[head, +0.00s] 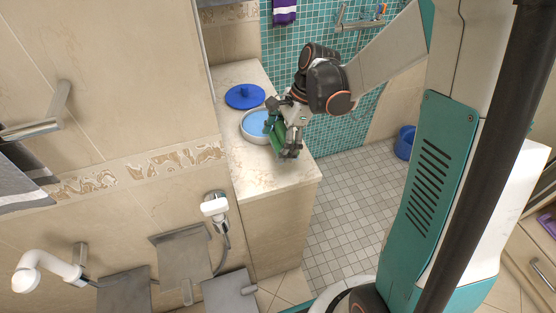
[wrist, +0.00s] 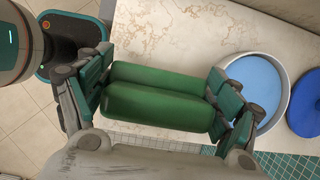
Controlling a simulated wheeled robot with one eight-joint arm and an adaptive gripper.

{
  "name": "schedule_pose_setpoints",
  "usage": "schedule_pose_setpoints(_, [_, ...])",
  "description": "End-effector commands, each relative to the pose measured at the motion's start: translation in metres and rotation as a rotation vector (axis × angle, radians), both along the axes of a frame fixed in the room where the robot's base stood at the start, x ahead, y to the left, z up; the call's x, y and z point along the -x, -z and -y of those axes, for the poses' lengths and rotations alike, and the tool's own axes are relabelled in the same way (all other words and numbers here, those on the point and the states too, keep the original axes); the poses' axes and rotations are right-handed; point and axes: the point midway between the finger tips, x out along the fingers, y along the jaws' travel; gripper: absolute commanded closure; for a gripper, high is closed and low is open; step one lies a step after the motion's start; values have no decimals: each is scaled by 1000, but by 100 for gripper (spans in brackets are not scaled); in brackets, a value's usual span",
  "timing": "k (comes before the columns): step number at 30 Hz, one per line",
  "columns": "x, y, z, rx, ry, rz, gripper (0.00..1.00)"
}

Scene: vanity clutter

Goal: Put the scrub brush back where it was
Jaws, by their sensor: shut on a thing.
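My gripper (head: 284,134) is over the pale marble counter (head: 262,178), beside a round bowl. It is shut on a green thing that appears to be the scrub brush (head: 277,139). In the wrist view the scrub brush (wrist: 158,108) shows as two smooth, rounded green lengths lying side by side. Its ends are between the teal pads of my gripper (wrist: 160,97). No bristles show. It seems to be held above the counter; the gap below it cannot be judged.
A white bowl with a light blue inside (head: 254,124) stands next to my gripper, with a blue lid (head: 244,96) behind it. The counter's front part is bare. Its right edge drops to a tiled floor (head: 350,210). A blue bucket (head: 405,142) stands farther right.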

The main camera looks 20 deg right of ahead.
Motion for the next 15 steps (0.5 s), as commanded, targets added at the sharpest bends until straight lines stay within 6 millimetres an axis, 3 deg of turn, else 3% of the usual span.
schedule_pose_setpoints(2, [0, 12, 0, 0, 0, 0, 36])
schedule_pose_setpoints(10, [0, 30, 0, 0, 0, 0, 36])
schedule_pose_setpoints(15, [0, 56, 0, 0, 0, 0, 36])
